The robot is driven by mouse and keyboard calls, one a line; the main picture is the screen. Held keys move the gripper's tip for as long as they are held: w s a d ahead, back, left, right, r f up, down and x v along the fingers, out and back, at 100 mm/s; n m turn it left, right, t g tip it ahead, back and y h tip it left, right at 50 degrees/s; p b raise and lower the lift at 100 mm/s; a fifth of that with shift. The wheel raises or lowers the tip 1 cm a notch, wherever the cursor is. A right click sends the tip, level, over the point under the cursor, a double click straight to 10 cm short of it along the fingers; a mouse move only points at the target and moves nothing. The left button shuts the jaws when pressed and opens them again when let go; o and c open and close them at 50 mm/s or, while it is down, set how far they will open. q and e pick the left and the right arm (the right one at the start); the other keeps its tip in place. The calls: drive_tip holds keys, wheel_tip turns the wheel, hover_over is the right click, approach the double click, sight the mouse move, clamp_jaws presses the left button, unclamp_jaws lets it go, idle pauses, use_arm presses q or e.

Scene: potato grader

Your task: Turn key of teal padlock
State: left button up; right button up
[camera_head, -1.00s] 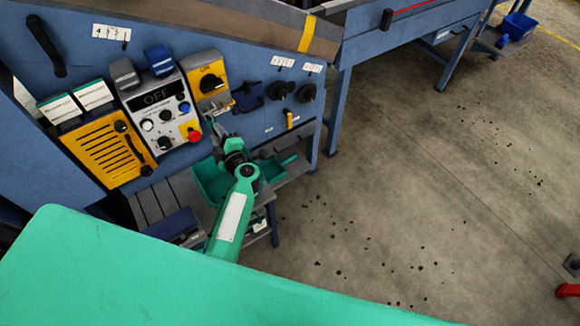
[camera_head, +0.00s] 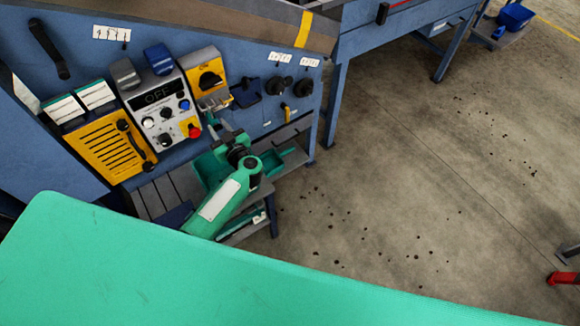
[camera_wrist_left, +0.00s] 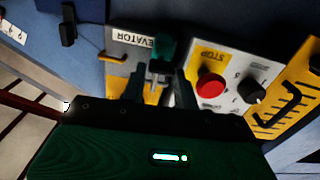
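In the left wrist view the teal padlock (camera_wrist_left: 163,50) hangs on the grey and yellow switch box beside the ELEVATOR label. My left gripper (camera_wrist_left: 160,82) is open, with one dark finger on each side just below the padlock. Whether either finger touches it is unclear. I cannot make out the key. In the head view my left gripper (camera_head: 219,127) reaches up to the underside of the yellow switch box (camera_head: 203,67), and the padlock is small and hard to separate from the fingers there. My right gripper is not in view.
A control panel (camera_head: 143,116) with an OFF display and a red button (camera_head: 194,131) stands left of the switch box. A yellow grille box (camera_head: 102,152) is further left. Black knobs (camera_head: 280,86) are to the right. A green tray (camera_head: 273,162) lies below.

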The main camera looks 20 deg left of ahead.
use_arm(q)
drive_tip(key=b+v, duration=0.3)
drive_tip(key=v, duration=1.1)
drive_tip(key=w+d+r+m+t+h, duration=0.2)
drive_tip(key=d+r+m+t+h, duration=0.5)
drive_tip(key=r+t+h, duration=0.15)
drive_tip(key=s+d+m+g+h, duration=0.5)
drive_tip(key=d+m+h, duration=0.3)
drive_tip(key=h, duration=0.4)
drive_tip(key=shift+s+d+f, duration=0.35)
drive_tip(key=shift+s+f, duration=0.05)
drive_tip(key=shift+s, duration=0.15)
